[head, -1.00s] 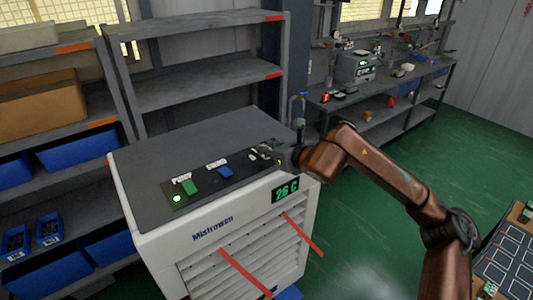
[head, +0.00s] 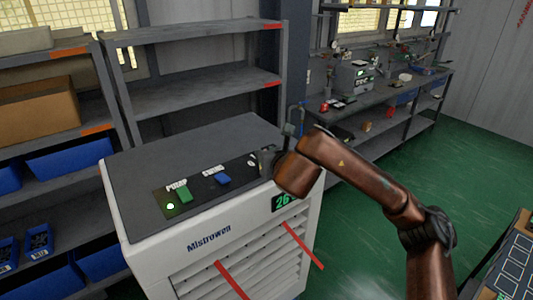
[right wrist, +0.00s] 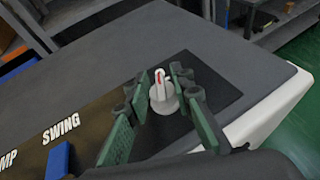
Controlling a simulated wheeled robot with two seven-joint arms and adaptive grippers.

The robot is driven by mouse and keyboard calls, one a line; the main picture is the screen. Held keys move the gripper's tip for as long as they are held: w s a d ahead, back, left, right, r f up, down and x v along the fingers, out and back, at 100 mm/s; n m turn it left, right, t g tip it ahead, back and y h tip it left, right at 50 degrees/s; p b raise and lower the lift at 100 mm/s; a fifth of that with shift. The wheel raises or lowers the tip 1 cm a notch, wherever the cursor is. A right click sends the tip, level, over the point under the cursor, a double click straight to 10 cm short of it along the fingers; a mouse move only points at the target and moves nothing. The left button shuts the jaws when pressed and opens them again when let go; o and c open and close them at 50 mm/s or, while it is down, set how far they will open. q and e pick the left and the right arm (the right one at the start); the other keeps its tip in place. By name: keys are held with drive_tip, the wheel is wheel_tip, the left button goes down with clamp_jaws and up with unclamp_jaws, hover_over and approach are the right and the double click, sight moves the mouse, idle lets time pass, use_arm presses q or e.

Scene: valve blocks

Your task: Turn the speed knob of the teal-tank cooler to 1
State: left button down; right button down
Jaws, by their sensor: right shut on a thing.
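A white cooler (head: 215,262) marked Mistrowen, with a grey top, stands in the middle of the head view. Its tank colour does not show. In the right wrist view the white speed knob (right wrist: 161,92) with a red mark stands on the dark panel (right wrist: 213,95). My right gripper (right wrist: 164,84) has its fingers on either side of the knob and is shut on it. In the head view the right gripper (head: 265,160) is over the panel's right end and hides most of the knob. The numbers around the knob are not readable. My left gripper is not in view.
A green PUMP switch (head: 185,195) and a blue SWING switch (head: 222,179) sit on the same panel, left of the knob. A green display (head: 284,201) is on the front. Shelves (head: 200,85) stand behind. Open green floor (head: 360,235) lies to the right.

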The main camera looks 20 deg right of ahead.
drive_tip(key=shift+f, duration=0.15)
drive_tip(key=c, duration=1.7)
unclamp_jaws()
drive_tip(key=v, duration=1.2)
drive_tip(key=shift+d, duration=0.1)
